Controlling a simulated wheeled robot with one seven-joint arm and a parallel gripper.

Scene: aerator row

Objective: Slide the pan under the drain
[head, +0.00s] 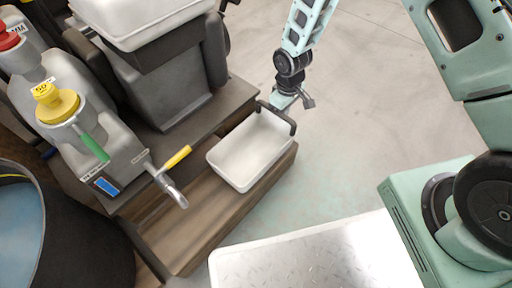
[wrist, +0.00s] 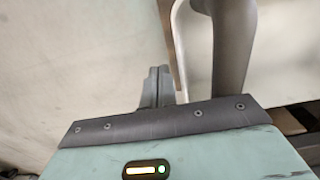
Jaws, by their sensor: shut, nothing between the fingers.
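The white rectangular pan (head: 245,152) sits on the brown wooden ledge, to the right of the drain. A dark handle (head: 293,128) stands at its far right end. The drain is a bent metal spout (head: 174,190) with a yellow lever (head: 178,157), low on the grey machine. The spout's mouth is over bare ledge, left of the pan. My gripper (head: 280,103) is at the pan's handle end. In the wrist view my shut fingers (wrist: 157,84) are beside the thick grey handle (wrist: 234,55) and a pale rim (wrist: 182,50). I cannot tell whether they touch.
The wooden ledge (head: 178,225) is bare below the spout. A dark round tub (head: 75,240) stands at lower left. Open floor (head: 365,110) lies to the right.

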